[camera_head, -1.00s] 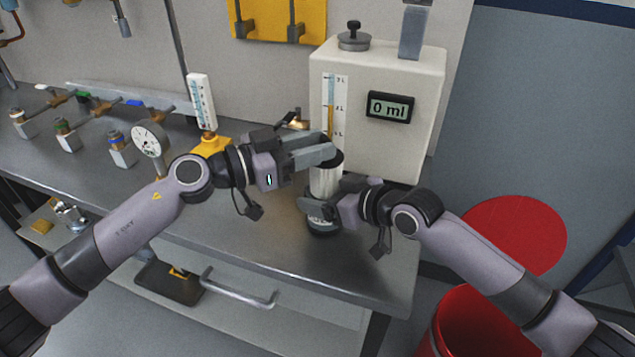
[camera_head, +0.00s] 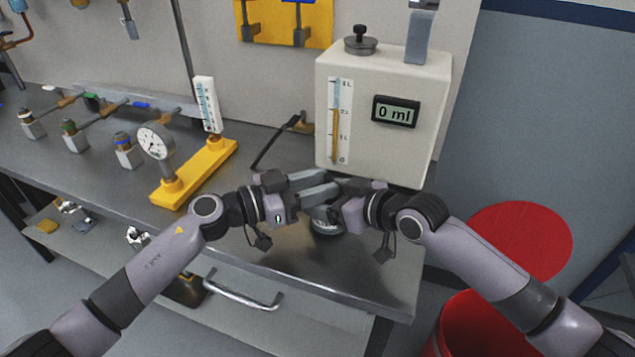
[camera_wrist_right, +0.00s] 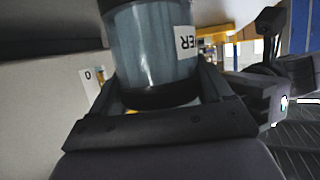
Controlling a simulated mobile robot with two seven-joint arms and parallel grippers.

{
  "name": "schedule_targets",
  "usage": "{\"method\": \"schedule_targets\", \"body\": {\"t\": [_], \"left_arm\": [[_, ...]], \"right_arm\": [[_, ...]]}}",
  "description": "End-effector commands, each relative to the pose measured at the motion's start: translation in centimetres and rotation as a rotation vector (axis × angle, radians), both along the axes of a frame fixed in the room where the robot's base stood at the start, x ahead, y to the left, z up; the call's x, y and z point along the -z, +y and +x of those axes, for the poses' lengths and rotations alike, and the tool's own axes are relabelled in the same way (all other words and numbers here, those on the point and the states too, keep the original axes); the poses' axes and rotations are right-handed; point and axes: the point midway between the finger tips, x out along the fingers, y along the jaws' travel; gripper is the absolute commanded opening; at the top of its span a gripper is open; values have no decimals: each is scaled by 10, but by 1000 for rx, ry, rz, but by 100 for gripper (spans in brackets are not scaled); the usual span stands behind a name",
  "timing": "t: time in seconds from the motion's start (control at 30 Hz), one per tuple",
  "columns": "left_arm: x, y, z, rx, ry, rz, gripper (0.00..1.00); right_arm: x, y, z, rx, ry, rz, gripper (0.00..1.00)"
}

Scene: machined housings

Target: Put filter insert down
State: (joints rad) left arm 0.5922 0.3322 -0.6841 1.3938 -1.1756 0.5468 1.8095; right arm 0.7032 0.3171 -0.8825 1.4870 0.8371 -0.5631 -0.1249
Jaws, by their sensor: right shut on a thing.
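My right gripper (camera_head: 335,212) is shut on a blue-grey cylindrical bowl (camera_wrist_right: 155,45), which has a dark rim and a white label reading "ER". In the head view only a small part of the bowl (camera_head: 326,227) shows below the grippers, close over the bench front. My left gripper (camera_head: 325,190) is right above the bowl, its fingers reaching across the top. Whether its jaws are open or shut cannot be told. The white filter insert is not visible now; the grippers and bowl cover that spot.
The white tank (camera_head: 380,140) with a "0 ml" display stands behind the grippers. A gauge on a yellow block (camera_head: 195,172) is to the left. Bare steel bench (camera_head: 270,235) lies in front. A red bin (camera_head: 475,325) stands on the floor at right.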

Motion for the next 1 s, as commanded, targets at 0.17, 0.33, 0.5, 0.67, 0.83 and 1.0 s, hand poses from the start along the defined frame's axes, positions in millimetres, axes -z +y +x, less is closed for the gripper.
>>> {"method": "schedule_targets", "body": {"t": [0.17,0.33,0.5,0.67,0.83,1.0], "left_arm": [[0,0,0,1,0,1,46],[-2,0,0,2,-1,2,46],[-2,16,-8,-1,0,3,46],[-2,44,-22,-2,1,5,46],[-2,73,-37,-2,2,4,46],[-3,95,-49,-1,2,2,46]], "right_arm": [[0,0,0,0,-1,1,47],[0,0,0,0,-1,1,47],[0,0,0,0,-1,1,47],[0,0,0,0,-1,1,47],[0,0,0,0,-1,1,47],[0,0,0,0,-1,1,47]]}}
